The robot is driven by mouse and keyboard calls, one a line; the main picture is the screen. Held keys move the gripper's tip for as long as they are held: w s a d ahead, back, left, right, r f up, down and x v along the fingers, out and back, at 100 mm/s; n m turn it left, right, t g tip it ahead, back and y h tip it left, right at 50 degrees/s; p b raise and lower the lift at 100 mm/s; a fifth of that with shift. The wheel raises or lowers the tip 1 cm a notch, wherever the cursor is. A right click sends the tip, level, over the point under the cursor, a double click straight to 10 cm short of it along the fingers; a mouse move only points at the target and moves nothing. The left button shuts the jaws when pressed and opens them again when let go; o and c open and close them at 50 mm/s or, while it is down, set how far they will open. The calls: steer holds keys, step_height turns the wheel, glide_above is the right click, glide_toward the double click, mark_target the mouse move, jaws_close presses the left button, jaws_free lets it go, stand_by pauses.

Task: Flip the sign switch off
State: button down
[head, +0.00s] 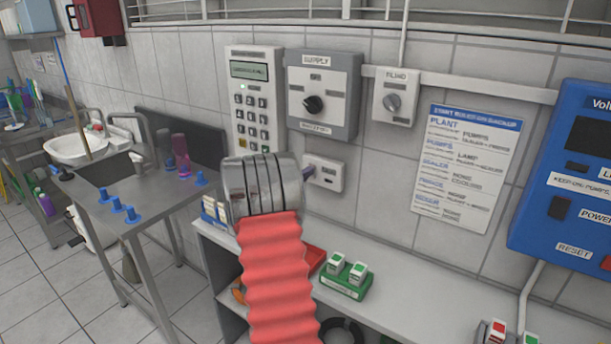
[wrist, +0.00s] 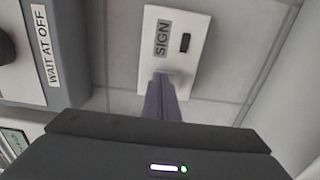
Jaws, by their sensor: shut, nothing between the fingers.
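The sign switch (head: 329,176) is a small white plate on the tiled wall, below the supply panel. In the wrist view the plate (wrist: 207,40) shows a SIGN label and a small dark slot. My gripper (wrist: 161,82) is shut and empty, its narrow purple fingers pointing at the label end of the plate. Its tips overlap a pale raised part near the plate's edge; I cannot tell whether they touch it. In the head view the gripper (head: 309,171) shows at the plate's left side, mostly hidden behind my arm. The switch's position is unclear.
The supply panel (head: 322,92) with a black knob is above the switch, beside a keypad (head: 252,100) and a blind knob box (head: 396,97). A bench (head: 402,296) below holds a green block (head: 342,282). A blue box (head: 570,180) hangs at right.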

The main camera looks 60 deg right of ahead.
steer(key=w+a, duration=0.1)
steer(key=a, duration=1.2)
steer(key=shift+a+r, duration=0.35)
